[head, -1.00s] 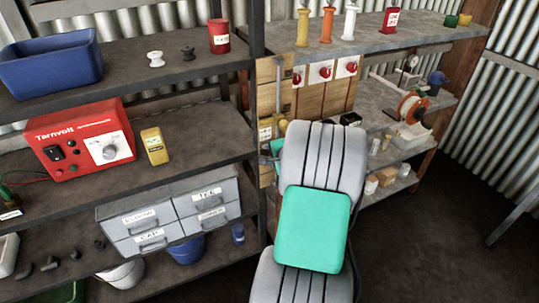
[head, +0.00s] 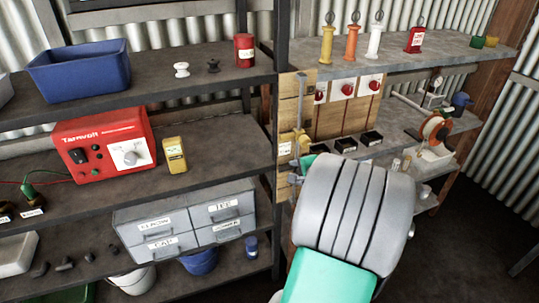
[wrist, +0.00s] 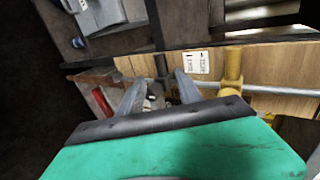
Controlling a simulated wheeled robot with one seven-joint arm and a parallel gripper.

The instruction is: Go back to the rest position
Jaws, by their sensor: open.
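My gripper (wrist: 158,90) shows in the wrist view with its two grey fingers apart. I see nothing clamped between them, though small blurred items show in the gap behind. Beyond the fingers is a wooden board with a yellow fitting (wrist: 233,72) on a grey pipe (wrist: 270,88) and a small label (wrist: 195,62). In the head view my bent arm stands in front of the right shelving and hides most of the gripper. The wooden board (head: 327,118) there carries red knobs on white plates, with the yellow fitting (head: 302,137) at its left.
The left shelving holds a blue bin (head: 80,72), a red Tarnvolt unit (head: 105,147), a yellow meter (head: 175,154) and grey labelled drawers (head: 185,222). A shelf post (head: 278,215) stands left of my arm. An orange reel (head: 436,131) sits at right. Dark floor at lower right looks clear.

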